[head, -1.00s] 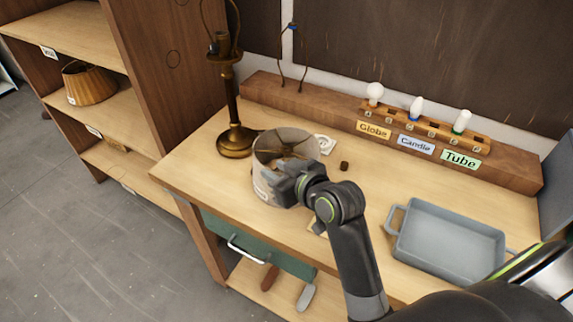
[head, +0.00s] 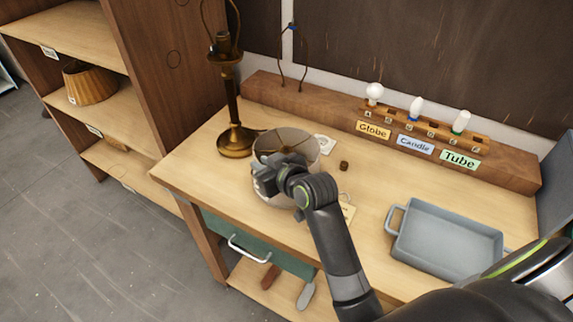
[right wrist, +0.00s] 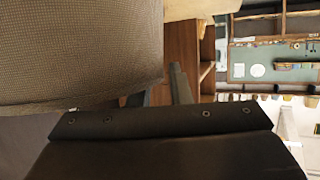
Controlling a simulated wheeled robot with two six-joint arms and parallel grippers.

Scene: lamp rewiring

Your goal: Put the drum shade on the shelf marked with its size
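The drum shade (head: 312,148), grey-beige with an open top and wire spokes, stands upright on the bench beside the brass lamp. My right gripper (head: 266,180) is at its near left side and hides part of its wall. In the right wrist view the shade (right wrist: 80,50) fills the upper left. There my right fingers (right wrist: 160,92) show apart with a gap, the left one partly behind the shade. The shelf unit at left has a top shelf (head: 75,32), a middle shelf (head: 125,112) and a lower shelf (head: 140,172), with tags too small to read. My left gripper is out of view.
A pleated tan shade (head: 90,84) sits on the middle shelf. The brass lamp (head: 233,110) stands behind the drum shade. A grey tray (head: 447,240) lies at right, a bulb rack (head: 425,122) at the back. A small brown piece (head: 344,166) lies right of the shade.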

